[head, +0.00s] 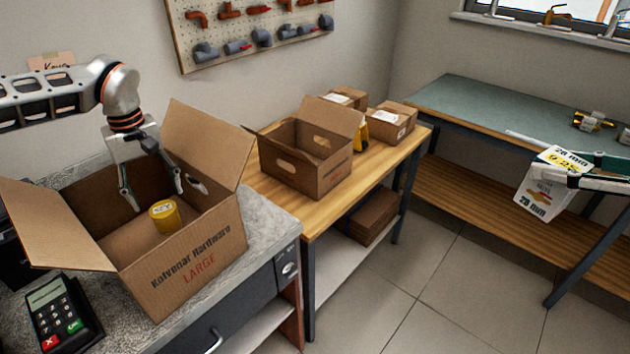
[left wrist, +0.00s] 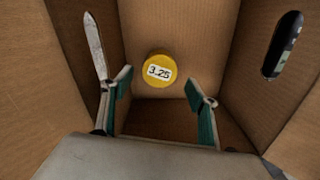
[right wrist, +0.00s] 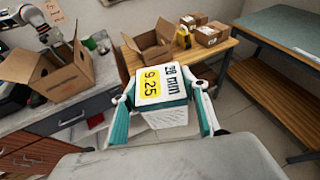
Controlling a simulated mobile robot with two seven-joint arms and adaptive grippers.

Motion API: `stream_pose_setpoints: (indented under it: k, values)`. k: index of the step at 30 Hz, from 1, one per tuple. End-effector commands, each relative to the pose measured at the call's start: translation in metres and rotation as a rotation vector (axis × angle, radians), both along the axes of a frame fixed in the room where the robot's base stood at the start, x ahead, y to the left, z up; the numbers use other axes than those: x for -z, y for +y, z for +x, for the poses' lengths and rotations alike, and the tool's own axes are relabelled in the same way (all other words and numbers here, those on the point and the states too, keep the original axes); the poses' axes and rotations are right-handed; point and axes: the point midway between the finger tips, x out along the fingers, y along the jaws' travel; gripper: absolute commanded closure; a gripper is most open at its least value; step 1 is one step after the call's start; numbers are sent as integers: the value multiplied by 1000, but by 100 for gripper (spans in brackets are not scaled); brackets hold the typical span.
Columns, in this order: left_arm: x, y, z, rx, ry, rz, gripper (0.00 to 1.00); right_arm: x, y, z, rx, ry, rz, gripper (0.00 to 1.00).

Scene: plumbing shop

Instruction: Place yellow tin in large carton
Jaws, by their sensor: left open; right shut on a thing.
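The large carton (head: 192,262), marked LARGE, stands open on the grey counter at the left. The yellow tin (head: 165,216) is inside it, and its lid with a 3.25 label shows in the left wrist view (left wrist: 159,70). My left gripper (head: 152,196) is open inside the carton, its fingers apart and the tin beyond them, with no visible contact. My right gripper (right wrist: 165,112) is shut on a white box (right wrist: 160,85) labelled 28 mm and 9.25. It holds this box in the air at the right of the head view (head: 543,190).
A smaller open carton (head: 322,180) with handle holes stands on the wooden table, with closed boxes (head: 391,123) behind it. A card terminal (head: 62,313) lies at the counter's front left. A green-topped workbench (head: 480,105) stands at the right. The floor between is clear.

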Motion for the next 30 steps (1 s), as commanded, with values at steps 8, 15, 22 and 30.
stream_pose_setpoints:
  k: [8,15,22,30]
  values:
    - [-38,0,0,1,-1,0,41,0,0,0,0,-4,0,92]
    - [-45,0,0,0,1,0,41,0,0,0,0,-4,0,92]
    - [-45,0,0,1,1,-1,41,0,0,0,0,-4,0,92]
    - [-45,-1,0,1,1,-1,41,0,0,0,0,-4,0,92]
